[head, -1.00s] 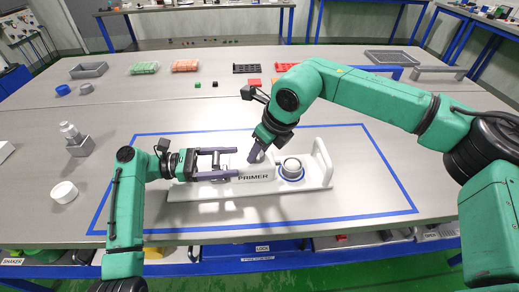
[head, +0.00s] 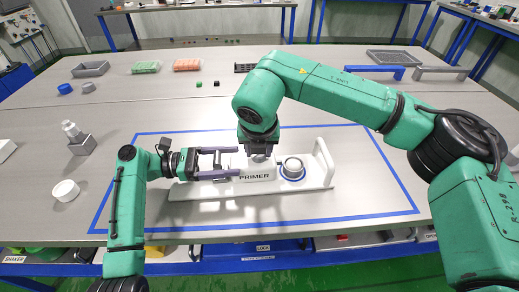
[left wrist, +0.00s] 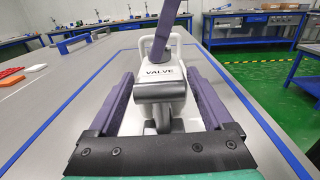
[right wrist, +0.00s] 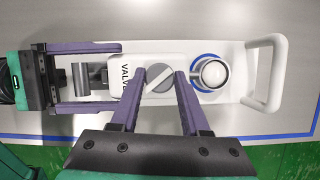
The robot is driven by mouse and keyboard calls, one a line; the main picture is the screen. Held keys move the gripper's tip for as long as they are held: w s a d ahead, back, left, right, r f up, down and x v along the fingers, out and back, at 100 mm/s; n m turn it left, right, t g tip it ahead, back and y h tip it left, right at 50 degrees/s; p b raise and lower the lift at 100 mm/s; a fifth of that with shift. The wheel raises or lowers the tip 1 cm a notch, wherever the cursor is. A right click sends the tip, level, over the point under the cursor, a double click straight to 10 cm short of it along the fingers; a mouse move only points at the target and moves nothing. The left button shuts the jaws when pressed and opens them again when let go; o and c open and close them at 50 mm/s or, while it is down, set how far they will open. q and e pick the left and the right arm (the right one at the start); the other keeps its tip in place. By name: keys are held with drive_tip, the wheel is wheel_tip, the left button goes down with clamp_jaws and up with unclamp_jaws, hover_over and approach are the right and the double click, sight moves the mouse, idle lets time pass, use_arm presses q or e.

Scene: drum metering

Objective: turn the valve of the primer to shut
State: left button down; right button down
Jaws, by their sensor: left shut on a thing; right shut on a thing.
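The primer (head: 262,174) is a white body on a long white base with an upright handle at its right end. Its valve is a round grey knob (right wrist: 160,80) with a bar across the top, beside the word VALVE; the bar lies slanted in the right wrist view. My right gripper (right wrist: 162,72) comes from above and is shut on the knob, its fingers on either side; it also shows in the head view (head: 258,153). My left gripper (head: 238,164) is shut on the left end of the primer, fingers along both sides, also seen in the left wrist view (left wrist: 160,88).
A round cap (right wrist: 211,73) in a blue ring stands right of the valve on the primer's base. Blue tape (head: 350,217) frames the work area. A white round lid (head: 65,191) and a grey block with a bottle (head: 80,142) stand to the left. Trays and blocks lie farther back.

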drive_tip(key=m+h, duration=0.1)
drive_tip(key=m, duration=0.2)
drive_tip(key=shift+m, duration=0.4)
drive_tip(key=shift+w+a+m+g+h, duration=0.1)
drive_tip(key=shift+m+g+h, duration=0.25)
drive_tip(key=shift+m, duration=0.65)
drive_tip(key=shift+m+g+h, duration=0.15)
drive_tip(key=shift+m+h, duration=0.4)
drive_tip(key=shift+m, duration=0.45)
drive_tip(key=shift+c, duration=1.9)
unclamp_jaws()
drive_tip(key=v, duration=1.2)
